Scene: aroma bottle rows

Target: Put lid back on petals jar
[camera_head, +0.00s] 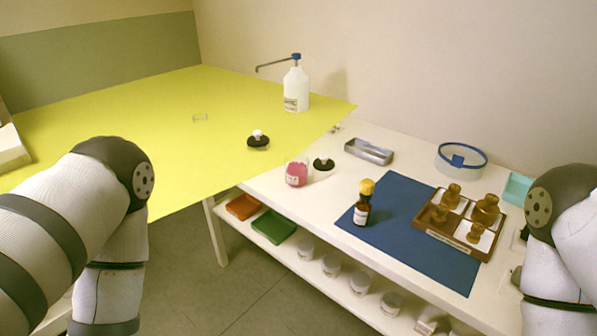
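The petals jar (297,174) is a small clear jar with pink contents, standing near the left edge of the white table. No lid shows on it. A dark round lid with a pale knob (323,164) lies on the white table just behind and right of the jar. A similar dark round piece with a white knob (257,140) is on the yellow table; I cannot tell whether a jar is under it. My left arm comes in at the left and my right arm at the right edge; both grippers are outside the view.
A blue mat (392,216) holds a brown bottle with a yellow top (363,202) and a wooden tray (430,224) of amber bottles. A metal tray (369,151) and a blue-rimmed bowl (461,159) stand behind. A white pump bottle (296,88) stands on the yellow table (150,110).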

